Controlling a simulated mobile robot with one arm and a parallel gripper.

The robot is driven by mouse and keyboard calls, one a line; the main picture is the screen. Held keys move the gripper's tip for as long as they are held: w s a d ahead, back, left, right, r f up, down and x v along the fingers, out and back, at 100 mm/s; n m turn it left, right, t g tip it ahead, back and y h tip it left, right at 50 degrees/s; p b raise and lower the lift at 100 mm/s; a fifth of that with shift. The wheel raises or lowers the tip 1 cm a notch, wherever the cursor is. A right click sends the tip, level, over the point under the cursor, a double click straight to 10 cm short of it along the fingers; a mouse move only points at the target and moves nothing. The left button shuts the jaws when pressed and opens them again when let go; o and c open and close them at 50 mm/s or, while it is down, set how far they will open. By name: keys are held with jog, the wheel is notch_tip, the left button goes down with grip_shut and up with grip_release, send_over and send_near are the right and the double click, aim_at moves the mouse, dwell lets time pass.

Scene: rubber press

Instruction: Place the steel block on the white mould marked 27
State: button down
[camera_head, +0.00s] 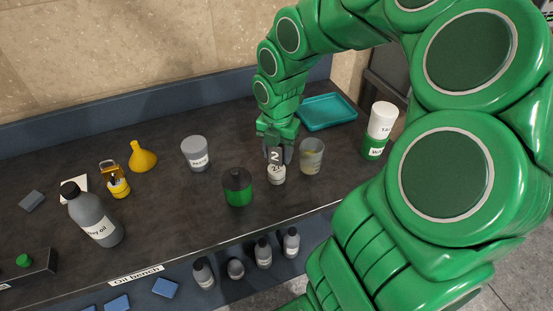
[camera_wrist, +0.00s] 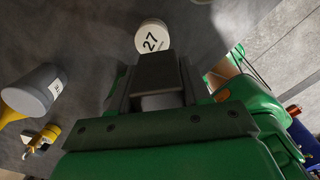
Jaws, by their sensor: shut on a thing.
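In the wrist view the block (camera_wrist: 158,65) is a dark square between the fingers. The white mould marked 27 (camera_head: 276,176) stands directly below the block, upright and round. In the wrist view the mould (camera_wrist: 152,36) shows its "27" just beyond the block, which overlaps its edge. I cannot tell whether the block touches the mould's top.
A clear beaker (camera_head: 312,156) stands close right of my gripper, and a green and black jar (camera_head: 237,188) close left. A grey cup (camera_head: 195,154), yellow funnel (camera_head: 142,157) and grey bottle (camera_head: 94,216) stand farther left. A teal tray (camera_head: 328,112) lies behind; a white-and-green bottle (camera_head: 380,130) stands right.

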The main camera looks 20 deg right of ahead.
aim_at(277, 168)
jog(key=shift+w+f, duration=0.5)
jog(key=shift+f, duration=0.1)
jog(key=shift+d+f, duration=0.1)
jog(key=shift+w+f, duration=0.3)
jog(key=shift+f, duration=1.4)
jog(key=shift+f, duration=0.1)
jog(key=c, duration=0.5)
grip_release()
